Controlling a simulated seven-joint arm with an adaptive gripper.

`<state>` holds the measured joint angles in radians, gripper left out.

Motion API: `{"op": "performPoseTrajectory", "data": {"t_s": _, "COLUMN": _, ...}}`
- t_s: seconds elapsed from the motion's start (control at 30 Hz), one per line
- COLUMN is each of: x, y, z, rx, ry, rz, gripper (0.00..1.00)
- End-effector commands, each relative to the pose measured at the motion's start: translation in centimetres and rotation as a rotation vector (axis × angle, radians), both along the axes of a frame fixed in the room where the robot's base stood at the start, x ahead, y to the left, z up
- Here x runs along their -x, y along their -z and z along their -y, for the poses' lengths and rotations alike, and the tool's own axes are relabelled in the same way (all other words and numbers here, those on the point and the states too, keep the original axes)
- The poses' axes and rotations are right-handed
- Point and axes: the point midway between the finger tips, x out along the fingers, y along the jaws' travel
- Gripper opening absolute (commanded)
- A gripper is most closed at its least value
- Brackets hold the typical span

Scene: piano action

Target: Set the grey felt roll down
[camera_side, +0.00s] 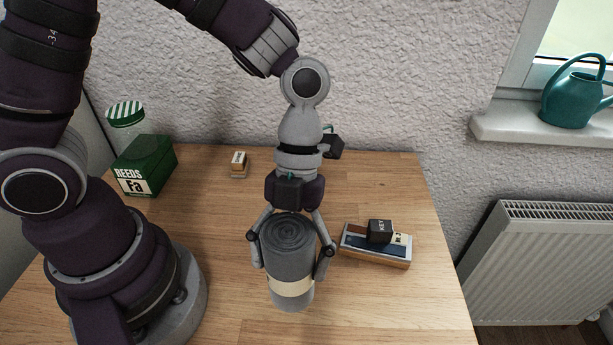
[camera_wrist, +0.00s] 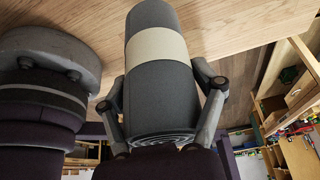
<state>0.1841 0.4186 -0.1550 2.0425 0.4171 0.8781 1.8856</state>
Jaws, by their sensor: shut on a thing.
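The grey felt roll (camera_side: 290,255) stands upright in the side view, with a cream band around its lower part and its spiral end facing up. My gripper (camera_side: 292,262) points down and is shut on the roll, one finger on each side. The wrist view also shows the roll (camera_wrist: 160,90) between the fingers of my gripper (camera_wrist: 164,92), with the band towards its far end. The roll's lower end is over or on the wooden table (camera_side: 205,220); I cannot tell whether it touches.
A wooden block with a dark top (camera_side: 362,249) carries a black box marked KEY (camera_side: 380,231), right of the roll. A green box (camera_side: 146,166), a jar with a striped lid (camera_side: 126,114) and a small wooden piece (camera_side: 239,162) stand at the back. The table's right edge is nearby.

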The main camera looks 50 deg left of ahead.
Motion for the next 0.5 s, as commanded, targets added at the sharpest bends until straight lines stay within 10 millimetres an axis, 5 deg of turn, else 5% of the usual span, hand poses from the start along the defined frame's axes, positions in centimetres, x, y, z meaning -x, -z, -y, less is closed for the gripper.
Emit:
{"op": "performPoseTrajectory", "data": {"t_s": 0.2, "x": 0.1, "y": 4.0, "z": 0.0, "rx": -0.003, "ry": -0.002, "rz": -0.002, "gripper": 0.29}}
{"op": "performPoseTrajectory", "data": {"t_s": 0.43, "x": 0.0, "y": 4.4, "z": 0.0, "rx": -0.002, "ry": -0.001, "rz": 0.004, "gripper": 0.29}}
{"op": "performPoseTrajectory", "data": {"t_s": 0.47, "x": 0.0, "y": 4.4, "z": 0.0, "rx": -0.002, "ry": -0.003, "rz": 0.005, "gripper": 0.70}}
{"op": "performPoseTrajectory", "data": {"t_s": 0.5, "x": 0.0, "y": 4.4, "z": 0.0, "rx": -0.001, "ry": -0.003, "rz": 0.004, "gripper": 0.75}}
